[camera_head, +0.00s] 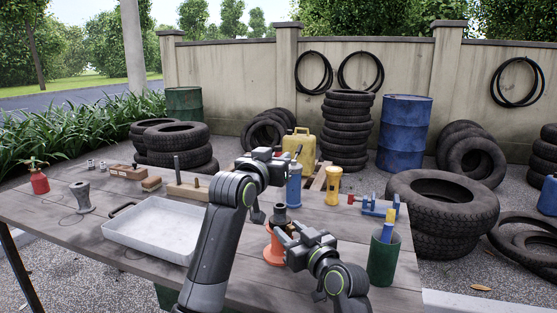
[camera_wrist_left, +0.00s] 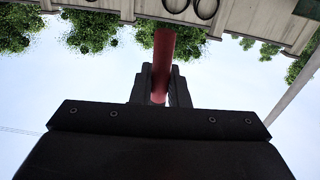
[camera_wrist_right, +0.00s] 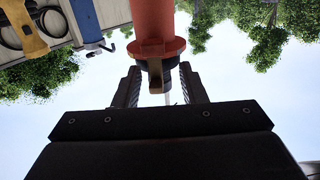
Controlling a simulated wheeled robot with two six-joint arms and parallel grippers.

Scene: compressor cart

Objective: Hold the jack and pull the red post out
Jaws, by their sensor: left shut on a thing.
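The orange-red jack (camera_head: 274,252) stands on the table with a dark collar (camera_head: 280,214) at its top. My right gripper (camera_head: 284,233) is beside its upper part. In the right wrist view, the jack (camera_wrist_right: 153,20) and its dark neck come down between the two fingers, which stand apart with gaps showing at either side. My left gripper (camera_head: 282,155) is higher, above the jack. In the left wrist view, the red post (camera_wrist_left: 162,62) is between its fingers, which are closed on it. The post's lower end is hidden in the head view.
A grey metal tray (camera_head: 118,238) lies left of my left arm.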

